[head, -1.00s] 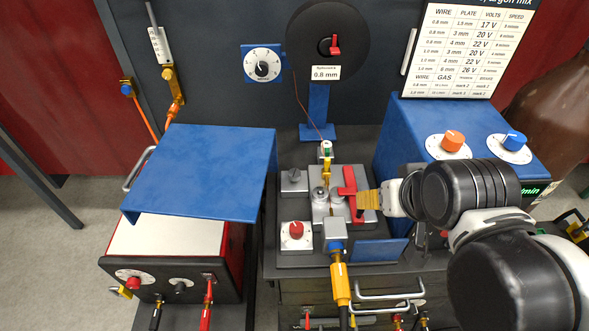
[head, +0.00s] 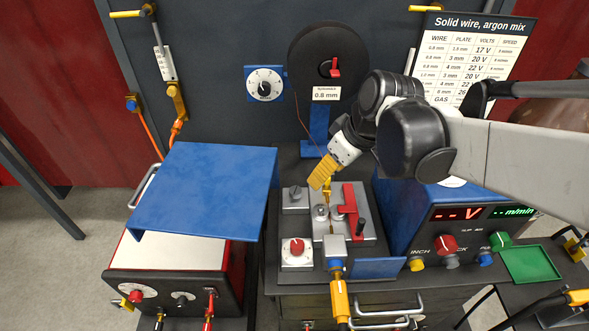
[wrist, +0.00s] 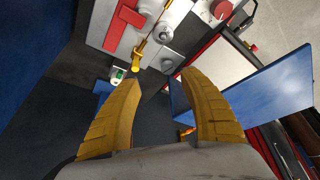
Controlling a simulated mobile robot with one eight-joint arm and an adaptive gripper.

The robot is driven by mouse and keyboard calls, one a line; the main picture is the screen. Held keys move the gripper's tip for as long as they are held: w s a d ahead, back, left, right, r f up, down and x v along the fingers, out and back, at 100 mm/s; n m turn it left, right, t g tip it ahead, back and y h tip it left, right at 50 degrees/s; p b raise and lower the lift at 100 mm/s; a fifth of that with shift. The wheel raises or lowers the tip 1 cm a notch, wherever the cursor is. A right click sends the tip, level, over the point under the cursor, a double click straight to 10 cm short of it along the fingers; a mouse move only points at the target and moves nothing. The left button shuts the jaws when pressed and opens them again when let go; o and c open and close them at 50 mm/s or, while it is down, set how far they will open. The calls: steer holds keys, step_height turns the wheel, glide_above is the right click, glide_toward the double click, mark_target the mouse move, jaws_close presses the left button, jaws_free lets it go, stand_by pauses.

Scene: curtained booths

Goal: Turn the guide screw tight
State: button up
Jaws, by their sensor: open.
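The wire feeder's top plate (head: 370,228) carries a brass wire guide (head: 327,194), which also shows in the wrist view (wrist: 139,54). A small green-and-white piece (wrist: 117,75) sits at its outer end. I cannot tell which part is the guide screw. My gripper (head: 318,181) has yellow ribbed fingers and hangs over the back edge of the feeder, close to the guide, partly covering it in the head view. In the wrist view my gripper (wrist: 162,85) is open and empty, with the guide beyond the left fingertip and no visible contact.
A red lever (head: 349,197) with a black handle and a roller (head: 321,212) stand near the guide. A grey knob (head: 294,192) and red-knobbed dial (head: 296,247) are left of them. The wire spool (head: 328,62) stands behind. A blue cover (head: 205,190) lies left, a display box (head: 460,220) right.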

mark_target(295, 190)
steer(key=w+a+f+n+b, duration=0.1)
steer(key=w+a+f, duration=0.1)
steer(key=f, duration=0.2)
steer(key=w+a+f+n+b, duration=0.1)
steer(key=w+a+f, duration=0.1)
steer(key=f, duration=0.2)
steer(key=w+a+f+g+y+b, duration=0.1)
steer(key=a+f, duration=0.1)
steer(key=f, duration=0.2)
steer(key=shift+w+a+n, duration=0.3)
steer(key=shift+w+n, duration=0.1)
jaws_close()
